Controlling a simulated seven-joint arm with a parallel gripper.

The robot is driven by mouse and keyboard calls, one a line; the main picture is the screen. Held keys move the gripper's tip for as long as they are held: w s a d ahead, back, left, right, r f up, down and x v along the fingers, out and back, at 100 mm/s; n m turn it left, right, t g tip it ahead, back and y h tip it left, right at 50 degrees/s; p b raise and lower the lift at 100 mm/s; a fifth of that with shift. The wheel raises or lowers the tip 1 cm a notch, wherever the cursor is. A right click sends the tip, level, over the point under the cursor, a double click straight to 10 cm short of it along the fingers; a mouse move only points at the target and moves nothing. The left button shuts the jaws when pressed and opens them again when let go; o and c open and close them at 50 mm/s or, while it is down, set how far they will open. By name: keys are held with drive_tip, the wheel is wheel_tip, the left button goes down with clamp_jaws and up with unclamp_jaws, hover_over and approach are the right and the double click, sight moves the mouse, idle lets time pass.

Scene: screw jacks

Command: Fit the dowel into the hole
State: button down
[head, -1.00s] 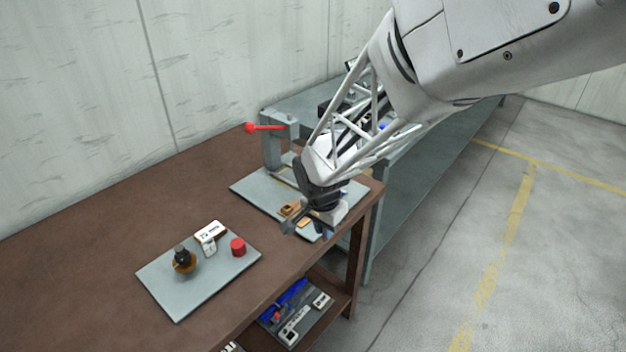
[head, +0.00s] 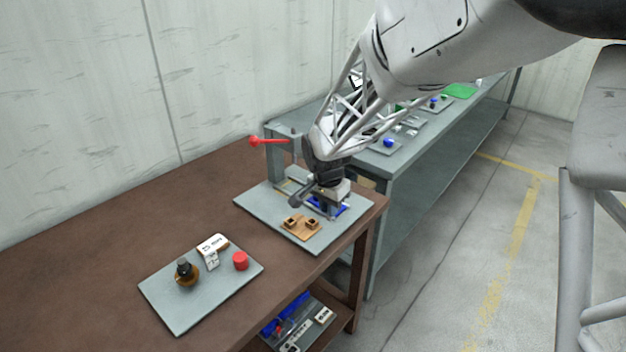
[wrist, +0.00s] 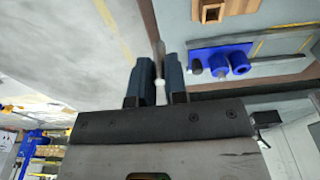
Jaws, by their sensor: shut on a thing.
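My gripper (head: 298,198) is above the right-hand grey board, with its jaws pointing left in the head view. In the wrist view its two dark blue fingers (wrist: 158,80) are shut on a slim dowel (wrist: 157,52), greyish with a pale end, which sticks out beyond the fingertips. A blue block (wrist: 248,55) with round raised bosses is to the right of the fingers, apart from the dowel. The blue block also shows in the head view (head: 340,209), partly hidden by my gripper. I cannot tell which opening is the hole.
A brown wooden piece with two square sockets (head: 301,227) lies on the grey board (head: 258,205). A press with a red-knobbed lever (head: 255,141) stands behind. Another board (head: 185,315) at left holds a red cylinder (head: 240,261), a dark-topped knob (head: 186,271) and white labelled blocks (head: 212,243).

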drive_tip(key=shift+w+d+r, duration=0.15)
drive_tip(key=shift+w, duration=0.4)
drive_tip(key=shift+w+d+r, duration=0.1)
drive_tip(key=shift+w+r, duration=0.05)
drive_tip(key=shift+w, duration=0.4)
drive_tip(key=w, duration=0.5)
drive_tip(key=w+a+f, duration=0.1)
drive_tip(key=w, duration=0.4)
drive_tip(key=w+a, duration=0.1)
drive_tip(key=w, duration=0.5)
drive_tip(key=shift+f, duration=0.25)
drive_tip(key=shift+s, duration=0.1)
drive_tip(key=shift+f, duration=1.75)
drive_tip(key=shift+f, duration=0.15)
drive_tip(key=c, duration=1.1)
unclamp_jaws()
drive_tip(key=shift+c, duration=0.2)
